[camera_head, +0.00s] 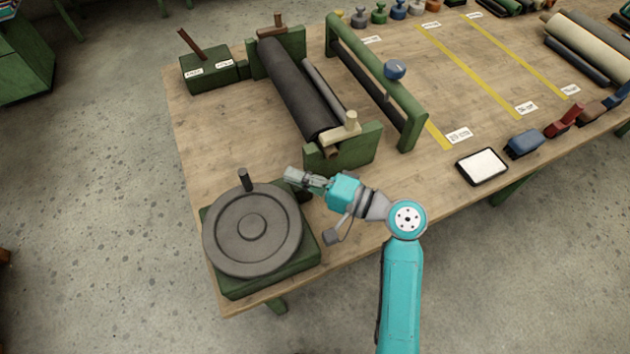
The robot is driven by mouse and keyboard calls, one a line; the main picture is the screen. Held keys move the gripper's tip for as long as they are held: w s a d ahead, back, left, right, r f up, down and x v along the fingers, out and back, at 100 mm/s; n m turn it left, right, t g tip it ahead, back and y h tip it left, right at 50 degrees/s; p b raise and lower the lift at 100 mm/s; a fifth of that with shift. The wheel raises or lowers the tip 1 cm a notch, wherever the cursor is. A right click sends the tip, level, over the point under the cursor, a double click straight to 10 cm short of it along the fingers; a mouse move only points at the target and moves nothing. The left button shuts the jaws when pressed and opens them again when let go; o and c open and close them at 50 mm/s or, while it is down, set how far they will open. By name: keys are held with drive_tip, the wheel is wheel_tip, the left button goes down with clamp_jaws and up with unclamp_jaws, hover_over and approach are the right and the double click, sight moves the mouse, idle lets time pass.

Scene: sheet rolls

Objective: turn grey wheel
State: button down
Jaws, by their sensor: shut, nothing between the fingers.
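The grey wheel (222,236) lies flat on a green base (265,280) at the table's front left corner. It is a broad disc with a round hub. A dark upright handle (245,178) stands at its far rim. My gripper (290,173) is shut and empty. In the picture it is to the right of the handle, near the wheel's upper right rim, with a gap to the handle. My turquoise arm reaches in from the front. A dark part at the base's right side is partly hidden by my gripper.
A green roller stand with a dark roll (292,88) is behind my gripper, its near green block (350,150) close by. A lever box (208,69) is at the back left. A white-topped tray (482,166) lies right.

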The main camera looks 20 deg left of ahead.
drive_tip(key=a, duration=0.3)
drive_tip(key=shift+a, duration=0.15)
drive_tip(key=shift+s+a, duration=0.8)
drive_tip(key=shift+s, duration=0.1)
drive_tip(key=shift+s+a, duration=0.4)
drive_tip(key=shift+a, duration=0.05)
drive_tip(key=shift+s+a, duration=0.1)
drive_tip(key=shift+a, duration=0.55)
